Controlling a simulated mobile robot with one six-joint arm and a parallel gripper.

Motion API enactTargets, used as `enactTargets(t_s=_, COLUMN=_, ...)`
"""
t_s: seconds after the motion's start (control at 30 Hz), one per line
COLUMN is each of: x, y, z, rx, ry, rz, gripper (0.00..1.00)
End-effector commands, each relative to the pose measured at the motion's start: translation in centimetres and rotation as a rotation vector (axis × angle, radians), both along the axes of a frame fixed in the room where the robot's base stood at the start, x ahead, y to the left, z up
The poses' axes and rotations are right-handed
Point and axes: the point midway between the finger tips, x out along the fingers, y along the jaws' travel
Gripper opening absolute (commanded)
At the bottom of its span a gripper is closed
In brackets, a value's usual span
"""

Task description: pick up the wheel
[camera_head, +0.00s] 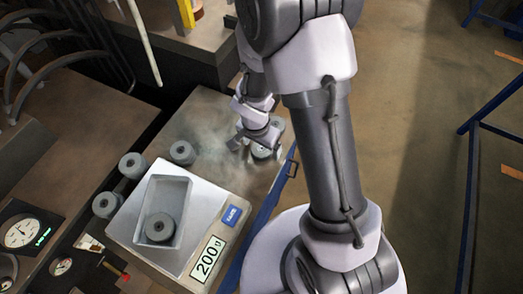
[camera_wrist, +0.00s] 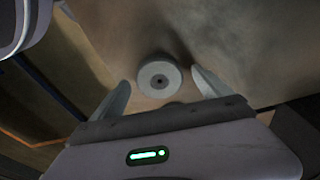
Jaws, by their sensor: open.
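The fingers are spread, with a visible gap on each side of the wheel. In the head view my gripper (camera_head: 254,142) is over the far right part of the table, and a wheel (camera_head: 262,152) shows partly under it. Another grey round part (camera_head: 277,124) shows just behind it, mostly covered by my arm. I cannot tell how high the fingers are above the table.
A scale (camera_head: 232,196) marked "200 g" carries a tray (camera_head: 163,184) with one wheel (camera_head: 160,228) in it. More wheels (camera_head: 182,152) stand left of and behind the scale. A blue table edge (camera_head: 262,217) runs along the right. Open floor lies beyond.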

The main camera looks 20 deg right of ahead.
Motion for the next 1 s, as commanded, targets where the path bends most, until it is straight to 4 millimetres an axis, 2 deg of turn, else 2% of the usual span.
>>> enactTargets(t_s=0.03, x=0.0, y=-0.1, z=-0.6, rx=0.000, ry=0.001, rz=0.000, gripper=0.88)
enactTargets(t_s=0.23, x=0.0, y=-0.1, z=-0.5, rx=0.000, ry=0.000, rz=0.001, gripper=0.88)
enactTargets(t_s=0.27, x=0.0, y=-0.1, z=-0.5, rx=0.000, ry=0.000, rz=0.000, gripper=0.84)
enactTargets(t_s=0.6, x=0.0, y=-0.1, z=-0.5, rx=0.000, ry=0.000, rz=0.000, gripper=0.18)
enactTargets(t_s=0.63, x=0.0, y=-0.1, z=-0.5, rx=0.000, ry=0.000, rz=0.000, gripper=0.14)
enactTargets(t_s=0.87, x=0.0, y=-0.1, z=-0.4, rx=-0.001, ry=-0.001, rz=0.000, gripper=0.14)
enactTargets(t_s=1.0, x=0.1, y=0.0, z=0.8, rx=0.000, ry=-0.003, rz=-0.001, gripper=0.14)
